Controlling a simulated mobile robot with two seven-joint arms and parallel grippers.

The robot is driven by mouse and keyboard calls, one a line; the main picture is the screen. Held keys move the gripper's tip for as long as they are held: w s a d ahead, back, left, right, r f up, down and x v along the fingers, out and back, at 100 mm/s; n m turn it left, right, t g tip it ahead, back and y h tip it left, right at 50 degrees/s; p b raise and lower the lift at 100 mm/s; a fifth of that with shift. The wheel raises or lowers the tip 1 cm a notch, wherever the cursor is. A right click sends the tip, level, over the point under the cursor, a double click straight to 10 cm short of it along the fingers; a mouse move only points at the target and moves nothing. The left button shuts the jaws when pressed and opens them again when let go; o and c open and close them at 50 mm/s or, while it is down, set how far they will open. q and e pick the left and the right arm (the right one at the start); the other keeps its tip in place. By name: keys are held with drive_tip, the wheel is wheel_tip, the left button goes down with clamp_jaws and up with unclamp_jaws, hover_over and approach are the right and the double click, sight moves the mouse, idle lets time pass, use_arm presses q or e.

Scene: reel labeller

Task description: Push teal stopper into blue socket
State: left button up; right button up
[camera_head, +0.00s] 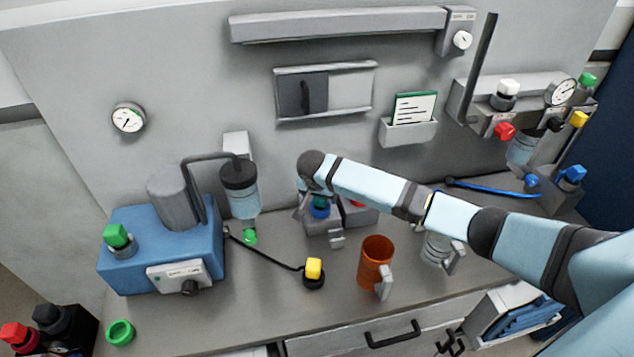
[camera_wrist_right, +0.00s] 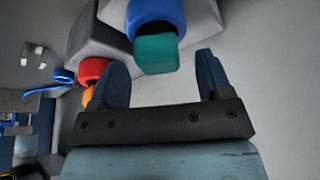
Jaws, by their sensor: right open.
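The teal stopper (camera_wrist_right: 157,54) sits at the mouth of the blue socket (camera_wrist_right: 157,14) in the right wrist view, with its block-shaped end sticking out. How deep it sits is not clear. In the head view the blue socket (camera_head: 319,212) is on a grey block at the back of the counter, and the teal stopper (camera_head: 320,201) is partly covered by my right arm. My right gripper (camera_wrist_right: 162,62) is open, with one finger on each side of the stopper and a visible gap on both sides. My left gripper is not in view.
An orange mug (camera_head: 374,262) and a yellow-capped plug (camera_head: 314,268) on a black cable stand in front. A blue machine (camera_head: 135,270) is at left. The front counter is partly clear.

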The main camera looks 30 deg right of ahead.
drive_tip(key=b+v, duration=0.1)
drive_tip(key=v, duration=1)
drive_tip(key=shift+r, duration=0.25)
drive_tip(key=shift+a, duration=0.1)
drive_tip(key=s+a+f+n+y, duration=0.2)
drive_tip(key=s+a+f+n, duration=0.15)
drive_tip(key=s, duration=0.45)
drive_tip(key=s+a+f+n+y, duration=0.1)
drive_tip(key=s+a+f+n, duration=0.25)
drive_tip(key=s, duration=0.45)
drive_tip(key=s+d+n, duration=0.2)
drive_tip(key=s, duration=0.9)
drive_tip(key=s+d+n, duration=0.2)
drive_tip(key=s, duration=0.8)
drive_tip(key=w+a+f+t+y, duration=0.1)
drive_tip(key=w+a+f+t, duration=0.1)
drive_tip(key=f, duration=0.4)
drive_tip(key=w+a+f+t+y, duration=0.2)
drive_tip(key=w+a+f+t, duration=0.1)
drive_tip(key=f, duration=0.4)
drive_tip(key=a+t, duration=0.1)
drive_tip(key=t, duration=0.1)
drive_tip(key=shift+a+f+n+t, duration=0.2)
drive_tip(key=shift+n+t, duration=0.2)
